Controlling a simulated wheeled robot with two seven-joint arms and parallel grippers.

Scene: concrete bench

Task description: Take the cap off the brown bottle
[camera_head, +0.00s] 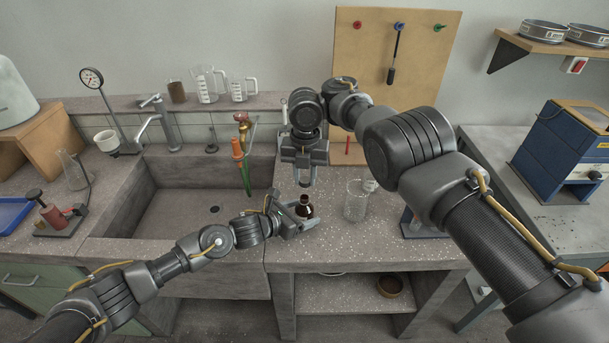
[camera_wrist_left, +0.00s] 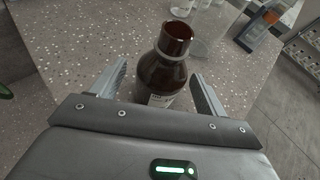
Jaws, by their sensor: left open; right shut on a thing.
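The brown bottle (camera_head: 305,207) stands upright on the speckled bench, right of the sink. In the left wrist view the bottle (camera_wrist_left: 163,75) shows an open neck with no cap on it. My left gripper (camera_head: 299,216) is open, its fingers on either side of the bottle; its jaws also show in the left wrist view (camera_wrist_left: 159,73). My right gripper (camera_head: 305,182) points down above the bottle, apart from it. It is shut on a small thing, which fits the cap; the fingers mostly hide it.
A glass beaker (camera_head: 355,200) stands close to the right of the bottle. The sink (camera_head: 180,212) lies to the left, with a tap (camera_head: 158,120) behind it. A pegboard (camera_head: 420,60) stands at the back. The bench front right of the bottle is clear.

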